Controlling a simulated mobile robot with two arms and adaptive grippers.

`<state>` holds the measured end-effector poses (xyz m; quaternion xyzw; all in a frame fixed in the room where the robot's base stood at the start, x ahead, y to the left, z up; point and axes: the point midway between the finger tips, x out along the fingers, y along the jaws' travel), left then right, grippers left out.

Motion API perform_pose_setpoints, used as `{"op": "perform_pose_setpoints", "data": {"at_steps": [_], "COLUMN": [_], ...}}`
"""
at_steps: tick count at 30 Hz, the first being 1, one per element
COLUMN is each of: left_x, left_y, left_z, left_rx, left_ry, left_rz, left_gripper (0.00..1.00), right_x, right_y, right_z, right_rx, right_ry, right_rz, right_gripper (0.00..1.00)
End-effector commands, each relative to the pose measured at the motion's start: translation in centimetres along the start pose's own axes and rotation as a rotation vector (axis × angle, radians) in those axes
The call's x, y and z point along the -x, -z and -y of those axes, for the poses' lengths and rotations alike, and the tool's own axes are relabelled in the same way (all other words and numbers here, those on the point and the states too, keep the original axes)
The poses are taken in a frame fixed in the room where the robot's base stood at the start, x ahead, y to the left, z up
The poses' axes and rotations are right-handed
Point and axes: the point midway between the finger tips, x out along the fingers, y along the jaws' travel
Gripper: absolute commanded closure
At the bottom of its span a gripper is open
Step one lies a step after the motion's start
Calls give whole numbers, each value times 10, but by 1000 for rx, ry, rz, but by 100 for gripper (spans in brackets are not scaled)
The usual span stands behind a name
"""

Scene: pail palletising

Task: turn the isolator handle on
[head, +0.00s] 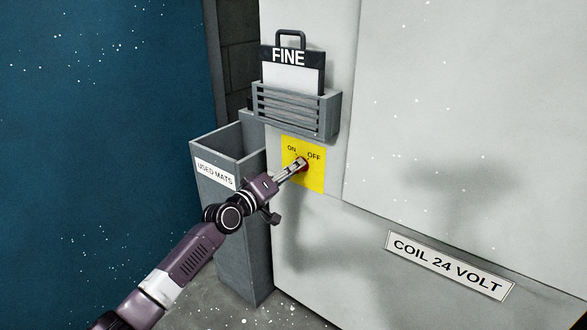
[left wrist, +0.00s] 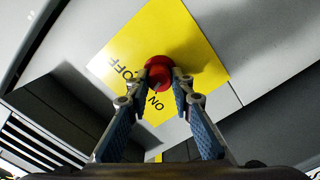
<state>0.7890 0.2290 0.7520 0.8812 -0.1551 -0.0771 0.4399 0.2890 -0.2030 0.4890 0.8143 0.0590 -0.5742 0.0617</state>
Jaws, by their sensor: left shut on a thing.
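The red isolator handle (left wrist: 178,73) sits on a yellow plate (head: 318,178) marked ON at the upper left and OFF at the upper right. The plate also shows in the left wrist view (left wrist: 205,40), turned over. My left gripper (head: 301,164) reaches in from the left with its tips at the handle. In the left wrist view its two fingers (left wrist: 168,82) are closed on the handle from both sides. In the head view the gripper hides most of the handle, so I cannot tell its exact angle. My right gripper is not in view.
A grey rack (head: 296,112) holding a card marked FINE (head: 290,57) is above the plate. A grey bin labelled USED MATS (head: 228,222) stands left of the cabinet, behind my left arm. The pale cabinet front (head: 450,120) at the right is flat, with a COIL 24 VOLT label (head: 449,265).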

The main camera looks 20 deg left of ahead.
Motion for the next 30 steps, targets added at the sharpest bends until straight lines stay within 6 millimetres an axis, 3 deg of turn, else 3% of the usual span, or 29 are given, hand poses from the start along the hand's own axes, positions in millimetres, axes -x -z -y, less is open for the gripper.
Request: {"op": "perform_pose_setpoints", "data": {"at_steps": [2, 15, 30], "left_x": [0, 0, 0], "left_y": [-1, -1, -2], "left_z": [0, 1, 2], "left_rx": [75, 376, 468], "left_ry": [2, 2, 2], "left_rz": [2, 1, 3], "left_gripper": [100, 100, 100], "right_x": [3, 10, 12], "right_y": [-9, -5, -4], "right_z": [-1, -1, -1], "right_rx": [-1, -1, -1], "right_ry": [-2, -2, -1], "right_rz": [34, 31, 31], "right_gripper": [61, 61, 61]}}
